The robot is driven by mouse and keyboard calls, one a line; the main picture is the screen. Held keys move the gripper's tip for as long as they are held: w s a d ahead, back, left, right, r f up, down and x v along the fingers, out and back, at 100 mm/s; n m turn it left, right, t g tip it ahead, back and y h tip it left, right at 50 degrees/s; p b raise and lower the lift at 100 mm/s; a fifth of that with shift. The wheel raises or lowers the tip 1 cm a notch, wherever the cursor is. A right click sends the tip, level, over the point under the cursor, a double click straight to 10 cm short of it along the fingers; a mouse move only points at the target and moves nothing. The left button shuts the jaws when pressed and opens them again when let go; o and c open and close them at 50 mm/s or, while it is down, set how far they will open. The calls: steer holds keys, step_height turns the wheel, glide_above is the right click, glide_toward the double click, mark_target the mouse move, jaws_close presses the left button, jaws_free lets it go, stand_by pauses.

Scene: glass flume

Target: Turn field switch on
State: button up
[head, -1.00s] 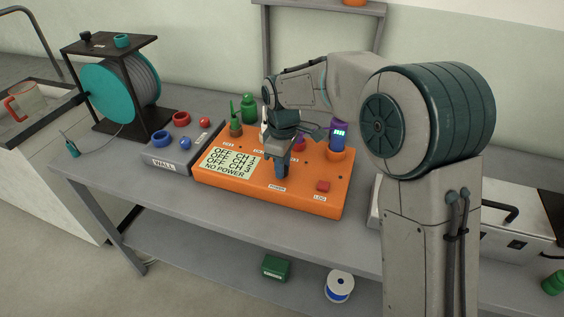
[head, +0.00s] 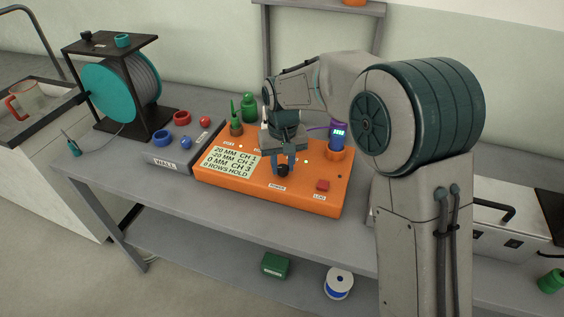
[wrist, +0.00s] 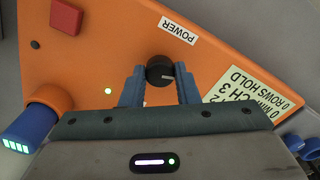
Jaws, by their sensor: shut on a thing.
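An orange control box (head: 318,196) sits on the bench. Its black knob (head: 283,170) stands by a POWER label (head: 277,187). My gripper (wrist: 160,78) is shut on the black knob, one blue finger on each side; it also shows in the head view (head: 284,162). The box's display (head: 231,160) shows 20 mm, -20 mm and 0 mm for the channels and "0 rows hold". A small green light (wrist: 108,90) is lit on the box. No label reading "field" is legible; my gripper hides part of the box's back.
A red button (head: 323,185) is at the box's front right. A grey WALL block (head: 170,158) with coloured rings is to the left. A cable reel (head: 120,88) stands farther left. The bench's front strip is clear.

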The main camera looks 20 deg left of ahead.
mark_target(282, 168)
steer(key=shift+m, duration=1.9)
steer(key=o, duration=1)
step_height(282, 168, up, 14)
steer(key=shift+f+p, duration=0.1)
steer(key=shift+p, duration=0.3)
